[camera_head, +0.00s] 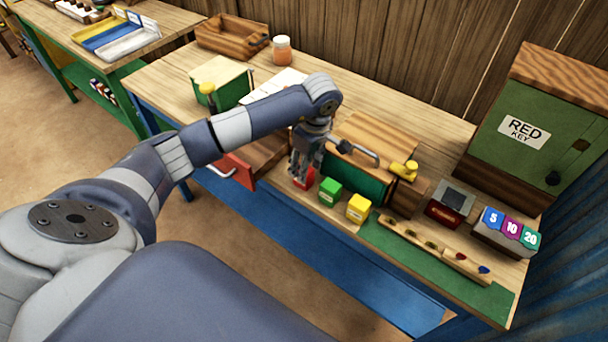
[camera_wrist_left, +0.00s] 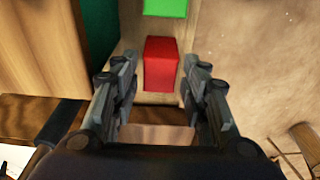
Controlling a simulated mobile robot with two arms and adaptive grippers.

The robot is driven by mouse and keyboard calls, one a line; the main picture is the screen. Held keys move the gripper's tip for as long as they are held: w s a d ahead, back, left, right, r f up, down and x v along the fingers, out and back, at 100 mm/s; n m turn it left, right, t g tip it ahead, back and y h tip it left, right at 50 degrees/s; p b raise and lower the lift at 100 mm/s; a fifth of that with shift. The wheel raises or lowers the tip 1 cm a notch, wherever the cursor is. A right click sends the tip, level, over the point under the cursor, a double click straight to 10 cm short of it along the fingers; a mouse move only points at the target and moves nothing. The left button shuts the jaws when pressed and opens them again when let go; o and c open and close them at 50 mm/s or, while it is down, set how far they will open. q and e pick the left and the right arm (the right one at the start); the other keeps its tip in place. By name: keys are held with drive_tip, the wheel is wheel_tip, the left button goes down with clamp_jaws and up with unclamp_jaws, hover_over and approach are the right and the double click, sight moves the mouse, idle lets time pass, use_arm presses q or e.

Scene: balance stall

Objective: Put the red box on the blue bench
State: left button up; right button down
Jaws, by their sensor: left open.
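The red box (camera_head: 304,182) is a small block near the front edge of the worktop. In the head view my left gripper (camera_head: 302,168) partly hides it. In the left wrist view the red box (camera_wrist_left: 160,62) lies ahead, between the spread fingers of my left gripper (camera_wrist_left: 160,72). These fingers are open, with gaps on both sides; I cannot tell how far above the box they are. The bench with blue legs and a blue lower shelf (camera_head: 300,250) carries this worktop. My right gripper is not in view.
A green box (camera_head: 330,190) and a yellow box (camera_head: 358,207) stand beside the red one. Behind are a wooden-topped green chest (camera_head: 370,135) and its handle. A red-fronted drawer (camera_head: 237,172) sticks out at the front left. Another bench with trays (camera_head: 105,38) stands back left.

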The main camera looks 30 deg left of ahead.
use_arm(q)
drive_tip(key=r, duration=0.2)
drive_tip(key=r+b, duration=0.1)
drive_tip(key=r, duration=0.1)
drive_tip(key=d+r, duration=0.1)
drive_tip(key=r, duration=0.1)
drive_tip(key=shift+r+b, duration=0.15)
drive_tip(key=shift+b, duration=0.15)
drive_tip(key=shift+r, duration=0.6)
